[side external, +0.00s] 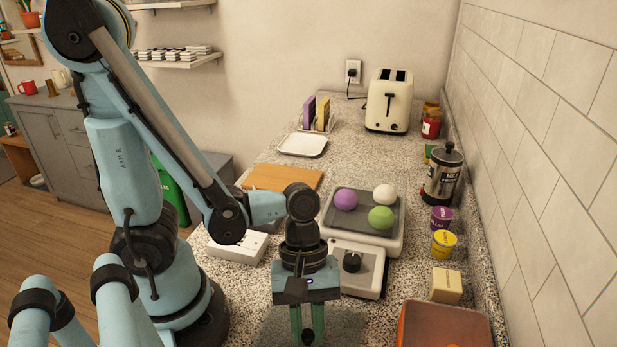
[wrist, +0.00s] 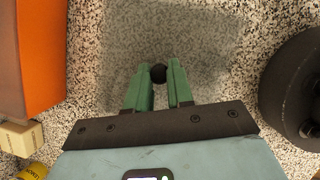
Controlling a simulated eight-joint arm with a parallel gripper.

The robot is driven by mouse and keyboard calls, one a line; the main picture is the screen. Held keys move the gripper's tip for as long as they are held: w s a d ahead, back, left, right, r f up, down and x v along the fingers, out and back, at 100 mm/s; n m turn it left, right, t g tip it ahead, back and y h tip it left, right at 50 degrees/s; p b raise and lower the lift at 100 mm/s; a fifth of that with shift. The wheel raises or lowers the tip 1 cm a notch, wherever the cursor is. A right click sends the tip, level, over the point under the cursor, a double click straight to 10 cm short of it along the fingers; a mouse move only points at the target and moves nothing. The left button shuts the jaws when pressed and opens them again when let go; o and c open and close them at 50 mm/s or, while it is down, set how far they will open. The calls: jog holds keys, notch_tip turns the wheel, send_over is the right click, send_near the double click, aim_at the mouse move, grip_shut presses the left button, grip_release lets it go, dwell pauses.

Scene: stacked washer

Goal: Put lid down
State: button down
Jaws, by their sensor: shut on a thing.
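My gripper (wrist: 158,75) points down, its green fingers shut on the black knob (wrist: 158,72) of a see-through square lid (wrist: 205,40). In the side external view, my gripper (side external: 308,330) is over the near part of the counter, in front of the white appliance, with the dark knob (side external: 308,337) between its fingertips. The lid is a faint grey pane in the wrist view, with speckled counter showing through it. I cannot tell whether the lid touches the counter. The lower edge of the picture cuts off the space below my gripper in the side external view.
A white appliance (side external: 366,290) with a dial has an uncovered pan holding purple, white and green balls (side external: 382,217). An orange box (side external: 440,325) stands at right, near a cream block (side external: 446,285) and cups (side external: 443,243). A white box (side external: 238,248) sits left.

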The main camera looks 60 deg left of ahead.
jog(key=shift+r, duration=0.2)
jog(key=shift+r, duration=5.25)
notch_tip(320, 180, up, 4)
send_over(307, 330)
jog(key=w+a+r+n+t, duration=0.1)
jog(key=w+a+r+n, duration=0.2)
jog(key=w, duration=0.6)
jog(key=w+a+r+n+t, duration=0.1)
jog(key=w+a+r+n, duration=0.2)
jog(key=w, duration=0.5)
jog(key=w+a+r+n+t, duration=0.1)
jog(key=w+a+n, duration=0.35)
jog(key=w, duration=0.45)
jog(key=w+a+f+n+t+y, duration=0.15)
jog(key=w+a, duration=0.25)
jog(key=a, duration=0.4)
jog(key=w+a+f+n, duration=0.3)
jog(key=w+a, duration=0.1)
jog(key=a, duration=0.3)
jog(key=w+a+f+n+t+y, duration=0.1)
jog(key=w+a+f+n, duration=0.15)
jog(key=w+a, duration=0.4)
jog(key=shift+n, duration=0.25)
jog(key=f, duration=0.5)
jog(key=s+a+f, duration=0.1)
jog(key=f, duration=0.8)
jog(key=shift+s+a+f, duration=0.3)
jog(key=shift+s, duration=0.05)
